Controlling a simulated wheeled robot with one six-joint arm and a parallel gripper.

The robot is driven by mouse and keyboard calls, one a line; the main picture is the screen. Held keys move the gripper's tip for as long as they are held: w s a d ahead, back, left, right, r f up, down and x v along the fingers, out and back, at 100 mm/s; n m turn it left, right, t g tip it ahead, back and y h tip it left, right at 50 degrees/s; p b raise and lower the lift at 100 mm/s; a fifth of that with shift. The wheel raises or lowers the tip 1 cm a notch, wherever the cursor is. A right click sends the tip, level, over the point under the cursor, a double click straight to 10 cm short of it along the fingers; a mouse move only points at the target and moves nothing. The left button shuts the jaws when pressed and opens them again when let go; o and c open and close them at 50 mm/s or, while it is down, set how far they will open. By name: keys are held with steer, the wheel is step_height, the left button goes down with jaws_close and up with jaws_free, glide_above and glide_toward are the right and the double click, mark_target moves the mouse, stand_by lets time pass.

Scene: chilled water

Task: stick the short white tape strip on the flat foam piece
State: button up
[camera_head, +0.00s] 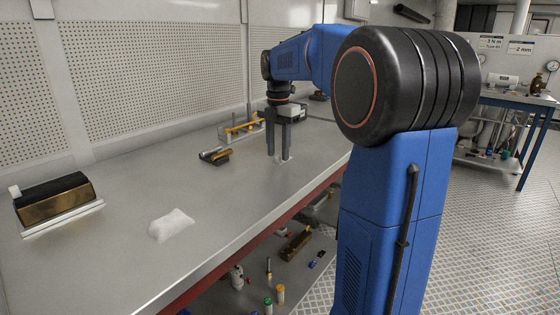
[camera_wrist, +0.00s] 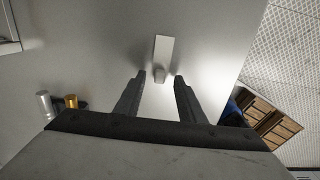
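A short white strip (camera_wrist: 164,50) lies on the metal bench in the wrist view, just beyond and between my fingertips. Its near end looks darker or raised; I cannot tell which. In the head view a small pale spot (camera_head: 288,157) shows beside the fingertips, probably the same strip. My gripper (camera_head: 279,158) points down close over the bench, at its right edge. In the wrist view its two fingers (camera_wrist: 160,77) stand apart, with nothing clearly held between them. I cannot surely pick out the flat foam piece; a white lumpy piece (camera_head: 171,224) lies at the front of the bench.
A black and brown box (camera_head: 53,199) stands at the left with a white slab along its front. Dark tools (camera_head: 215,156) and a yellow-topped rack (camera_head: 241,128) lie left of my gripper. The bench centre is clear. Below is a cluttered shelf (camera_head: 285,262).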

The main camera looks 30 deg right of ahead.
steer(key=shift+f, duration=0.75)
steer(key=shift+c, duration=0.6)
jaws_close()
